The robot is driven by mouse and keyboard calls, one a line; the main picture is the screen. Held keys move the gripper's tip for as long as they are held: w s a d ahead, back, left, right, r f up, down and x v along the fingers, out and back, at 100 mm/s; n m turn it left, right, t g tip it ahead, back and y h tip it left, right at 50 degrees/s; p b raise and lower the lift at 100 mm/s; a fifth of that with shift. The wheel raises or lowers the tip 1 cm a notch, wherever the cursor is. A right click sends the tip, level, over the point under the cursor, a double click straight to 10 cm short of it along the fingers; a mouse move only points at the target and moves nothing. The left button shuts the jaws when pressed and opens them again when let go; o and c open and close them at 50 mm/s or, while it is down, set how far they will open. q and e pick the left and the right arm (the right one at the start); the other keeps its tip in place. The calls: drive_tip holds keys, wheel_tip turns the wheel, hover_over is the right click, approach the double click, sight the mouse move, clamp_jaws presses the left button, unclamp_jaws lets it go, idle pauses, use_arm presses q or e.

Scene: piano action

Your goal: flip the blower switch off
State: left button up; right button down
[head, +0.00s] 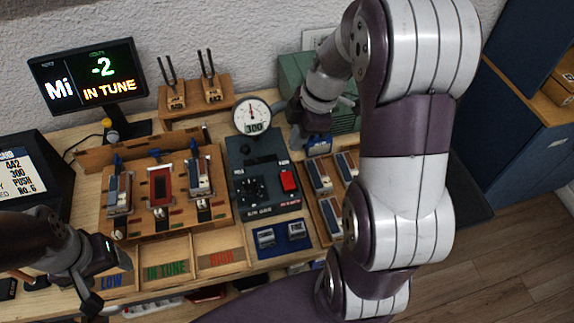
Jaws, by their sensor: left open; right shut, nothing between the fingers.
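A round gauge (252,116) reading about 300 stands at the panel's back edge. My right gripper (311,137) is shut and empty, above and behind the switch, apart from it as far as I can see; its tips are partly unclear. My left gripper (112,262) is open at the lower left, near the LOW bin, far from the switch.
A wooden jig (165,222) with reed units stands left of the panel. A tray of blocks (328,208) lies to its right, partly behind my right arm. A monitor (88,79) reads Mi, -2, IN TUNE. A green box (296,70) stands at the back.

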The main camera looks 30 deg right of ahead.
hover_over(283, 177)
drive_tip(key=f, duration=0.6)
drive_tip(key=d+f, duration=0.1)
drive_tip(key=f, duration=0.2)
drive_tip(key=shift+s+f+p, duration=0.25)
drive_tip(key=shift+f+p, duration=0.1)
drive_tip(key=shift+f, duration=0.05)
drive_tip(key=shift+w+f, duration=0.15)
drive_tip(key=shift+f, duration=0.55)
